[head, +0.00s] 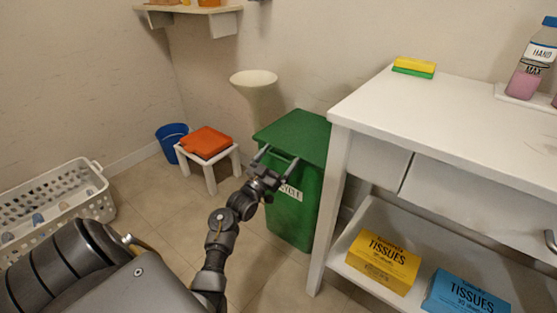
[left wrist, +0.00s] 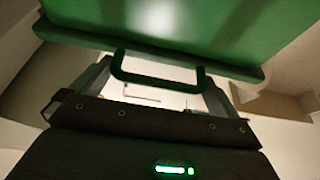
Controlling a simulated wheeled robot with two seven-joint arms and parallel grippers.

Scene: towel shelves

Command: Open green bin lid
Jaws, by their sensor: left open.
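The green bin (head: 293,212) stands on the floor beside the white table, with its green lid (head: 300,135) shut. A label shows on its front, partly hidden by my gripper. My left gripper (head: 273,158) is open at the front edge of the lid. In the left wrist view the lid (left wrist: 160,30) fills the top, and its dark green handle (left wrist: 158,80) hangs between the two spread fingers of my left gripper (left wrist: 158,82). I cannot tell whether a finger touches the handle. My right gripper is not in view.
The white table (head: 440,113) stands close on the bin's right, with tissue boxes (head: 383,262) on its lower shelf. A white stool (head: 210,170) with a folded orange towel (head: 206,142), a blue bucket (head: 172,139) and a white basket (head: 55,205) are to the left.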

